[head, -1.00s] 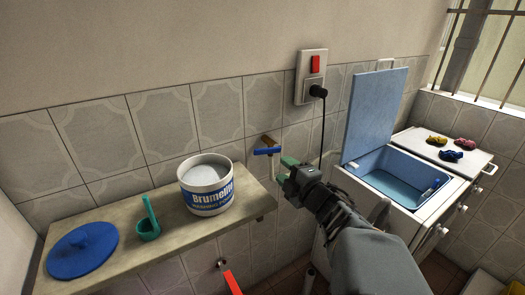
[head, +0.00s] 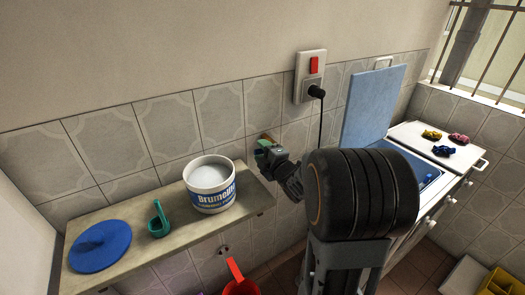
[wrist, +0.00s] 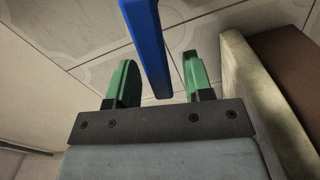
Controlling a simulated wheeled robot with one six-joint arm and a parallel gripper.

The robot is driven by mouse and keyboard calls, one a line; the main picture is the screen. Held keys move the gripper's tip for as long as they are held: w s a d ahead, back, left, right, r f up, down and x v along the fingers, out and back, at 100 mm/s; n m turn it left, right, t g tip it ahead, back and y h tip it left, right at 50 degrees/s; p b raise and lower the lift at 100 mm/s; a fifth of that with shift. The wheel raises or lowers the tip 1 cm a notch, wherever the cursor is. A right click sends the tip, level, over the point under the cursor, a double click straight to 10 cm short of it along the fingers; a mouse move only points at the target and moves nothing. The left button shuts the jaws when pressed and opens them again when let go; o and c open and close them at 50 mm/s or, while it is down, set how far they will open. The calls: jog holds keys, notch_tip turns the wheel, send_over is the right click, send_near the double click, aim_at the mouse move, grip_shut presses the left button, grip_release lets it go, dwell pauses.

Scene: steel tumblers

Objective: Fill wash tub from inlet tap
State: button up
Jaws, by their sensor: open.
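My gripper (head: 264,152) is at the inlet tap on the tiled wall. In the wrist view, the tap's blue lever (wrist: 148,45) lies between the two green fingers of my gripper (wrist: 160,62). The fingers are open, with a gap on each side of the lever. In the head view my gripper hides most of the tap; a brown part (head: 271,134) shows behind it. The wash tub (head: 431,172) is a blue basin in a white washing machine at right, with its blue lid (head: 372,105) standing up. My arm hides most of the tub, including the water level.
A shelf (head: 178,226) at left holds a Brumelite powder bucket (head: 210,185), a green scoop (head: 158,222) and a blue lid (head: 99,246). A red dipper (head: 240,285) hangs below. A black cord (head: 321,125) runs down from the wall socket. Small clothes (head: 443,151) lie on the machine top.

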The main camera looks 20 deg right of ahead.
jog(key=shift+w, duration=0.15)
grip_shut()
dwell(0.4)
